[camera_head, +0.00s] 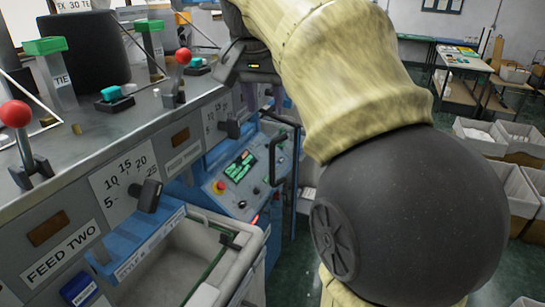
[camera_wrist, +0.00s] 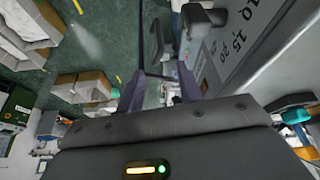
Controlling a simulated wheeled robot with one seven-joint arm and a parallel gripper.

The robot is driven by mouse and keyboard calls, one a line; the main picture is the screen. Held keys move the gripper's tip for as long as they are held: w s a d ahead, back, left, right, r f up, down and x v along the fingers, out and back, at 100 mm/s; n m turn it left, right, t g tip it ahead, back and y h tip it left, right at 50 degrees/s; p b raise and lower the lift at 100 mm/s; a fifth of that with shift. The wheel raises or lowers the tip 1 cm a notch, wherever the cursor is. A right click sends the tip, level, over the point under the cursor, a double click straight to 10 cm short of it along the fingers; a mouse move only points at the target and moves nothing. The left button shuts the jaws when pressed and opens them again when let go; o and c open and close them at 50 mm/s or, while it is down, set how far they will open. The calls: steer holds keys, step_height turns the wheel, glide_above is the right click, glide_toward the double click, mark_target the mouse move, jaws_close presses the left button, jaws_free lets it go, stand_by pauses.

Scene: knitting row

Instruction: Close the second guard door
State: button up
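What looks like an open guard door shows nearly edge-on in the head view, as a dark upright edge (camera_head: 296,180) with a black bar handle (camera_head: 279,150) beside it. My gripper (camera_head: 264,100) is above and slightly left of this handle, in front of the machine, partly hidden by my arm. In the wrist view its two purple-grey fingers (camera_wrist: 162,82) stand apart with nothing clearly held between them. A thin dark edge runs up near the left finger there, and I cannot tell whether it touches. The rest of the door is hidden behind my arm.
The machine front carries a FEED TWO label (camera_head: 61,251), dial levers (camera_head: 147,195), red-knobbed levers (camera_head: 15,114) and a blue control panel (camera_head: 240,180). An open grey bin (camera_head: 240,272) juts out below. Crates (camera_head: 480,135) and a table (camera_head: 465,62) stand at right.

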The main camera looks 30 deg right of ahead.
mark_target(272, 149)
steer(key=p+x, duration=0.1)
steer(key=x, duration=1.6)
steer(key=shift+f+p, duration=0.15)
steer(key=shift+p, duration=0.15)
jaws_close()
steer(key=shift+d, duration=0.15)
